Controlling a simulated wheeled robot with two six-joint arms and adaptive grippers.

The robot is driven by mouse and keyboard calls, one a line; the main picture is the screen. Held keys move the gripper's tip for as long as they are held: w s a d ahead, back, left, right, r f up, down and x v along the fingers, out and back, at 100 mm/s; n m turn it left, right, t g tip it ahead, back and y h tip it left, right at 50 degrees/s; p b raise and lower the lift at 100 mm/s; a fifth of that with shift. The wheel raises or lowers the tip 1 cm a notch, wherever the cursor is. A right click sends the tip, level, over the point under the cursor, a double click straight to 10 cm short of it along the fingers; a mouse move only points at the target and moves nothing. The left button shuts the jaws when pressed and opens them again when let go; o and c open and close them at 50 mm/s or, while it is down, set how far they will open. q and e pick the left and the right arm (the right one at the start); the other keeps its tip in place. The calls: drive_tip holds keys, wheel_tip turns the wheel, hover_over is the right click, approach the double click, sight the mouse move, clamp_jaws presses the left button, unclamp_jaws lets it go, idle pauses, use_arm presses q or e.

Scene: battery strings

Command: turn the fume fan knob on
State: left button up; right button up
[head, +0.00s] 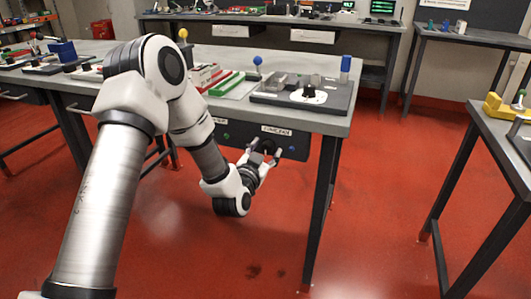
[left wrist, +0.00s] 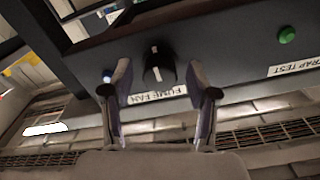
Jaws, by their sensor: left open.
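The fume fan knob (left wrist: 158,66) is a dark round knob with a white pointer line, on the dark panel under the bench top. In the left wrist view its line runs nearly straight up and down. The FUME FAN label (left wrist: 159,95) is beside it, and this label also shows in the head view (head: 276,131). My left gripper (head: 265,156) is in front of the panel. In the left wrist view its two open fingers (left wrist: 158,72) stand on either side of the knob, with gaps; contact is not visible. My right gripper is out of view.
A green button (left wrist: 287,35) and a strap test label (left wrist: 293,68) are on the same panel. A small blue part (left wrist: 107,75) is near one finger. The bench top (head: 225,110) holds trays and fixtures. Red floor (head: 400,190) is clear to the right.

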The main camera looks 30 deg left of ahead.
use_arm(q)
drive_tip(key=shift+w, duration=0.15)
drive_tip(key=shift+c, duration=0.4)
clamp_jaws()
